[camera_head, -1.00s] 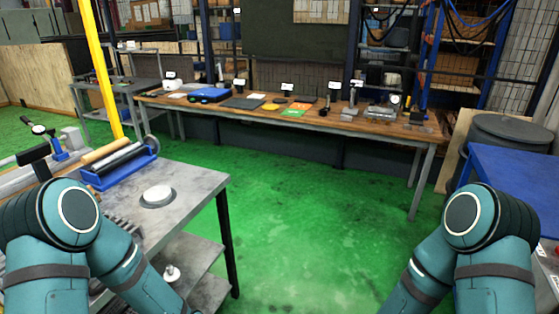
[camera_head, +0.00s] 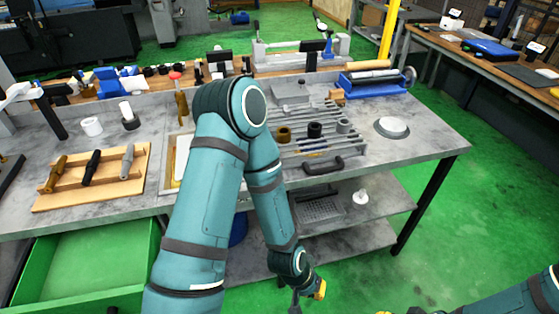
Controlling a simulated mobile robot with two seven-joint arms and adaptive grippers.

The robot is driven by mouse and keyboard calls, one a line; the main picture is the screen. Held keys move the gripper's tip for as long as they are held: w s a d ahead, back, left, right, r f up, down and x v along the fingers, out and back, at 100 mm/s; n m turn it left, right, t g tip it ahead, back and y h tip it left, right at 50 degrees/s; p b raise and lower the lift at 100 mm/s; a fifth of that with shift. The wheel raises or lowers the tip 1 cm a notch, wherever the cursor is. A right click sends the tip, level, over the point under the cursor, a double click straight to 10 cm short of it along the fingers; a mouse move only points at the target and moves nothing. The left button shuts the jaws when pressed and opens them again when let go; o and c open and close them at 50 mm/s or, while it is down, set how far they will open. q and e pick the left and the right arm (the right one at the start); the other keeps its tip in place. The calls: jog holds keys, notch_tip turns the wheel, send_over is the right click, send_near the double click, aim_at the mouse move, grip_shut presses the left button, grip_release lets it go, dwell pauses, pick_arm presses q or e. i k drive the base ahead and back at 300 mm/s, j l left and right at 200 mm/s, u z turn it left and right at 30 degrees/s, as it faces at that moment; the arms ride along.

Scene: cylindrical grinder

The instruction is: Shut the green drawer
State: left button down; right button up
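The green drawer (camera_head: 85,262) is open under the left part of the grey workbench (camera_head: 375,160), at the lower left of the head view. Its inside looks empty, and its front is cut off by the bottom edge. My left arm reaches down across the middle, right of the drawer. My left gripper (camera_head: 307,293) is at the bottom edge, apart from the drawer, and its fingers are too cut off to judge. My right arm enters at the lower right. Only a sliver of my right gripper (camera_head: 385,312) shows at the bottom edge, far from the drawer.
A wooden tool rack (camera_head: 92,178) and a white cup (camera_head: 91,126) stand on the bench above the drawer. A lower shelf (camera_head: 370,204) lies right of my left arm. Green floor (camera_head: 455,225) is clear to the right of the bench.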

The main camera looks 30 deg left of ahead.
aim_at(106, 269)
jog(key=l+u, duration=0.15)
jog(key=u, duration=2.85)
jog(key=j+z, duration=0.3)
jog(key=i, duration=0.05)
